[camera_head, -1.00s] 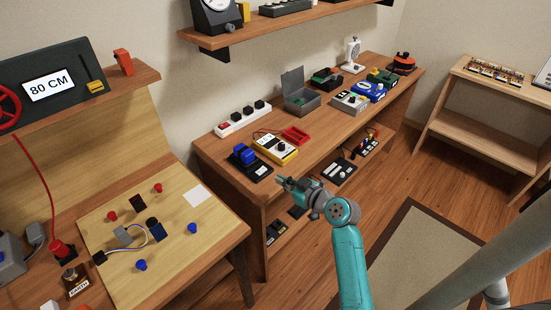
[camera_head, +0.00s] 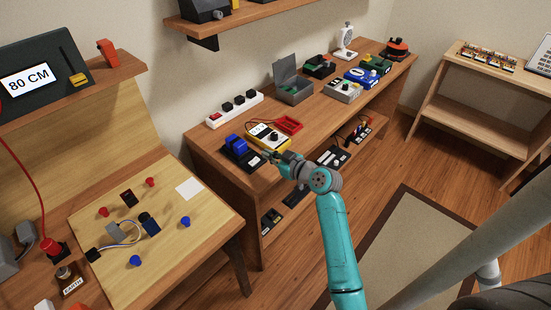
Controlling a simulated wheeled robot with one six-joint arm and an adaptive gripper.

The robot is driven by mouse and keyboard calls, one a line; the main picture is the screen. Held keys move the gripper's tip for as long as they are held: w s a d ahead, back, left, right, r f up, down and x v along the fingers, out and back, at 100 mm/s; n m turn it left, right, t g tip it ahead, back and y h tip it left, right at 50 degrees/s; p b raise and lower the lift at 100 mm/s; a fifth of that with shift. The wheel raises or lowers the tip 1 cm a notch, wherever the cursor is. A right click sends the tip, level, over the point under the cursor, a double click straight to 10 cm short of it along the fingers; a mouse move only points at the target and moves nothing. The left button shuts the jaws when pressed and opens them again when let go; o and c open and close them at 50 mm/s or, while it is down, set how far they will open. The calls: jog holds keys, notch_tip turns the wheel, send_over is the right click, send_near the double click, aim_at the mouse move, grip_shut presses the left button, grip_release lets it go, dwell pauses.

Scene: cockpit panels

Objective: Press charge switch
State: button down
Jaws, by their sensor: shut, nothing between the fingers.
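My gripper (camera_head: 270,157) is shut and empty, at the front edge of the long wooden bench (camera_head: 212,160). It is close to the right front corner of a black device with a blue block on top (camera_head: 237,146); I cannot tell whether it touches it. A yellow meter (camera_head: 261,137) stands just behind the gripper, and my arm partly covers its front. No switch is clearly marked as the charge switch at this size. A small pale mark on the black device near the gripper is too small to read.
A lower shelf holds more devices, including a black panel (camera_head: 333,157). A wooden board with knobs (camera_head: 165,225) is at left. The floor at right is mostly free.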

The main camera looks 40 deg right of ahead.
send_over(261, 163)
jog(key=shift+a+f, duration=0.4)
jog(key=shift+f, duration=0.2)
jog(key=f, duration=0.3)
jog(key=shift+s+d+f, duration=0.1)
jog(key=shift+s+d, duration=0.05)
jog(key=shift+d, duration=0.05)
jog(key=shift+f, duration=0.4)
jog(key=shift+d+f+m, duration=0.1)
jog(key=shift+f+m, duration=0.2)
jog(key=shift+f, duration=0.05)
jog(key=shift+r, duration=0.1)
